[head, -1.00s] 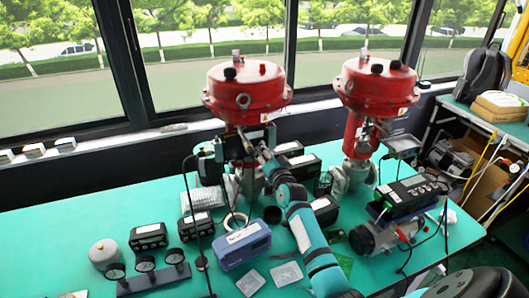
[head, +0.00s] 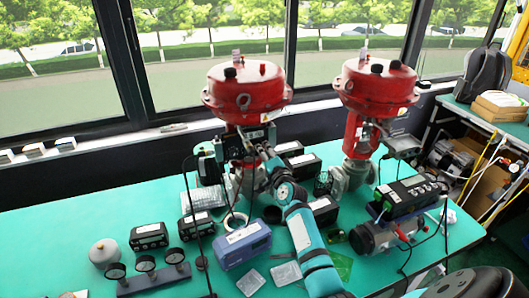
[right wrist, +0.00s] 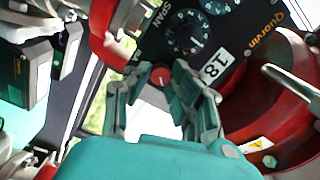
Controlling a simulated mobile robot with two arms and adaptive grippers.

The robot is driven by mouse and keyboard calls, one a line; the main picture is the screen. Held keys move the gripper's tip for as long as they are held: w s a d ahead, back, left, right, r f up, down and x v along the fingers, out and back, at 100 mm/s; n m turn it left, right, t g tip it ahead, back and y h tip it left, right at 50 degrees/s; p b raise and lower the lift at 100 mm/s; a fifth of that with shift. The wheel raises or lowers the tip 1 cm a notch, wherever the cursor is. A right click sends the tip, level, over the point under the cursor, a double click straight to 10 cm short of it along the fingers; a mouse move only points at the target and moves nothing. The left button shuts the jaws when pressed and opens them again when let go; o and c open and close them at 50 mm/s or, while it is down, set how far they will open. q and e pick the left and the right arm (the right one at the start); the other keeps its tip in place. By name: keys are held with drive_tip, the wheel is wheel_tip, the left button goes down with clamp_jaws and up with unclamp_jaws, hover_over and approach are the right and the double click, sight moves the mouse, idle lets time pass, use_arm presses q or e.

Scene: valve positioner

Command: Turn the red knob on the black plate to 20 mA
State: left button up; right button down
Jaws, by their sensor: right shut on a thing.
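The red knob (right wrist: 160,77) sits on the black plate (right wrist: 222,38) in the right wrist view. A white pointer line shows on its face. Beside it the plate carries a round dial with numbers and the word SPAN, and a white label reading 18. My right gripper (right wrist: 163,88) has its teal fingers on both sides of the knob and is shut on it. In the head view, my right gripper (head: 264,150) reaches the front of the left red-topped valve (head: 246,92), where the plate and knob are too small to read. My left gripper is not in view.
A second red-topped valve (head: 374,88) stands to the right. A blue instrument box (head: 243,245), small black meters (head: 149,236) and a gauge stand (head: 153,280) occupy the teal table (head: 60,235). Cables hang near the left valve.

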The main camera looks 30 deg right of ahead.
drive_tip(key=c, duration=1.4)
unclamp_jaws()
drive_tip(key=shift+c, duration=0.2)
drive_tip(key=v, duration=1.2)
drive_tip(key=shift+s+f, duration=0.1)
drive_tip(key=shift+f, duration=0.05)
